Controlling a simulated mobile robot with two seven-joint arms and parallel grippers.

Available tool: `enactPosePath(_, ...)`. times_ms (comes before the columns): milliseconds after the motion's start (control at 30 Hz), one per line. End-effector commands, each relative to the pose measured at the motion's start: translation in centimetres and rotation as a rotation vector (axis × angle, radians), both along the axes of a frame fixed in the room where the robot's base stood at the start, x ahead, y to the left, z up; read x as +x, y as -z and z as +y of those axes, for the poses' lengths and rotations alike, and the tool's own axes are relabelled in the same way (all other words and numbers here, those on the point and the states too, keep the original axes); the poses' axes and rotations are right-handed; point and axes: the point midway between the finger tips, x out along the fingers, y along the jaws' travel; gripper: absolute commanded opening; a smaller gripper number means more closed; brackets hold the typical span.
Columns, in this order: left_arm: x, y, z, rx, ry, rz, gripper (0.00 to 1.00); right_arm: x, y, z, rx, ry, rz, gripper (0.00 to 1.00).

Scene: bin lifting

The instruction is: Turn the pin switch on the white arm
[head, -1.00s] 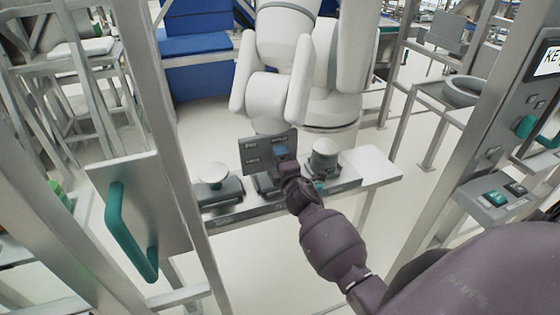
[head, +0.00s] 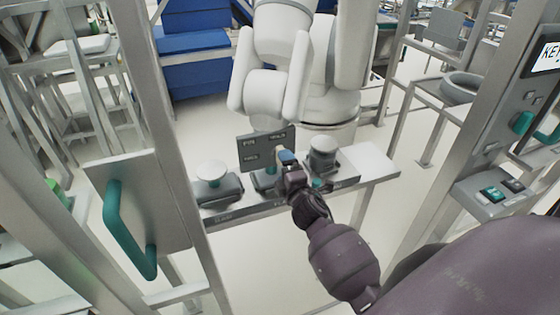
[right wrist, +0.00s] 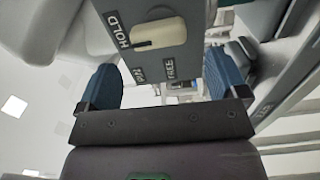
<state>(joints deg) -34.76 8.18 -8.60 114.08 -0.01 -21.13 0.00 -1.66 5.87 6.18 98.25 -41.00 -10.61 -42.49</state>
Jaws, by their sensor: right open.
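The pin switch (right wrist: 158,33) is a cream, elongated knob on a dark grey plate (right wrist: 185,60) in the right wrist view. It lies nearly level in that picture, with a dark mark at its left end, by the HOLD label. FREE is below it. In the head view the labelled plate (head: 256,153) stands in front of the white arm (head: 268,92). My right gripper (right wrist: 166,70) is open, its two blue fingers apart on either side of the plate's lower end, with nothing held. It shows small in front of the plate in the head view (head: 288,157). My left gripper is out of view.
The plate stands over a narrow bench (head: 370,165), between a white-topped button (head: 211,172) and a grey knob (head: 324,153). A metal post and a panel with a teal handle (head: 125,230) stand at left. A control box (head: 495,195) is at right.

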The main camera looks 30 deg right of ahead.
Motion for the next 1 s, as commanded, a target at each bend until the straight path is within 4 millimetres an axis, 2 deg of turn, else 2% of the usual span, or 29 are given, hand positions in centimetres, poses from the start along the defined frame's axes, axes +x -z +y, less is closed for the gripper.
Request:
enactPosePath(33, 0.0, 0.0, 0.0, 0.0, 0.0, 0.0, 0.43, -1.0, 0.1, 0.2, 0.0, 0.001, 0.002, 0.92)
enactPosePath(200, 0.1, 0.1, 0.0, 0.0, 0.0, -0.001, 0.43, -3.5, 0.1, 0.8, 0.0, 0.001, 0.001, 0.92)
enactPosePath(400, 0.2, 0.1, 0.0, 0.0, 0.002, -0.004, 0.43, -5.1, 0.0, 1.2, 0.001, 0.0, 0.0, 0.92)
enactPosePath(1000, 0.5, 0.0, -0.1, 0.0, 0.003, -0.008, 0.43, -5.4, 0.0, 1.3, 0.0, 0.0, 0.0, 0.92)
